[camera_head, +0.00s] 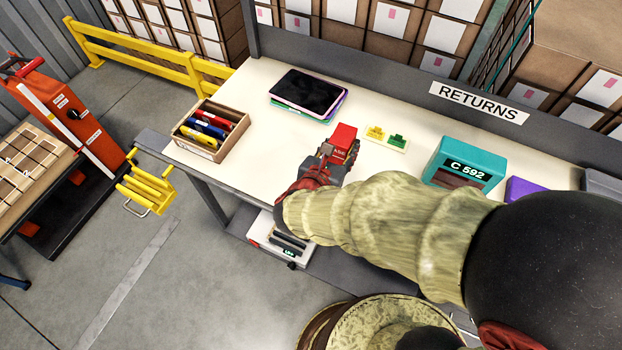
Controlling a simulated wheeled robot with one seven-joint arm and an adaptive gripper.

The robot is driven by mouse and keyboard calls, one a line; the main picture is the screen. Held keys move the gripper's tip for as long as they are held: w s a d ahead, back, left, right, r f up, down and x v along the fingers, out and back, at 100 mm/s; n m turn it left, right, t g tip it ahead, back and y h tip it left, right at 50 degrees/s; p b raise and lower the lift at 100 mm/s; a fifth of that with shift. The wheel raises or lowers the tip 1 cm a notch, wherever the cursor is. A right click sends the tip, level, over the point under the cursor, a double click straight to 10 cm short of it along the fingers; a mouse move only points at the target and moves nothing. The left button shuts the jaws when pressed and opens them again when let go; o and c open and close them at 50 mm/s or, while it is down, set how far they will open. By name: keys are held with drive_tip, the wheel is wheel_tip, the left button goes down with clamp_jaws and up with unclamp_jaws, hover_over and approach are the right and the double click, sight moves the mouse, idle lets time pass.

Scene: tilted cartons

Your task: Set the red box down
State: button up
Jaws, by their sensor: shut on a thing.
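The red box (344,137) is small, with dark markings on its side, and shows over the middle of the cream returns table (240,165). My gripper (338,153) is shut on it from the near side. The gripper's dark fingers and my arm hide the box's lower part. I cannot tell whether the box touches the tabletop or hangs just above it.
A carton of colourful items (212,125) stands left, tablets (308,93) behind. Small yellow and green pieces (387,138) lie just right of the red box; a teal C 592 unit (463,162) is farther right. Table is clear between carton and gripper.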

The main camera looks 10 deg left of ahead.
drive_tip(key=s+a+f+b, duration=0.3)
drive_tip(key=s, duration=0.8)
drive_tip(key=shift+w+a+f+b, duration=1)
drive_tip(key=shift+w+f+b, duration=0.3)
drive_tip(key=shift+w+f, duration=0.85)
drive_tip(key=shift+w+a+f+b, duration=1.05)
drive_tip(key=shift+w+f+b, duration=0.25)
drive_tip(key=shift+w+f, duration=0.8)
drive_tip(key=shift+w+a+f+b, duration=1)
drive_tip(key=shift+w+f+b, duration=0.3)
drive_tip(key=shift+w+f, duration=0.85)
drive_tip(key=shift+s+f, duration=0.1)
drive_tip(key=shift+s, duration=0.05)
drive_tip(key=shift+f, duration=0.15)
drive_tip(key=o, duration=1.3)
drive_tip(key=shift+c, duration=0.2)
drive_tip(key=shift+s+a+r, duration=0.15)
drive_tip(key=shift+s+r, duration=0.1)
drive_tip(key=shift+r, duration=0.1)
drive_tip(key=p+v, duration=0.4)
drive_tip(key=v, duration=0.7)
drive_tip(key=shift+s, duration=0.2)
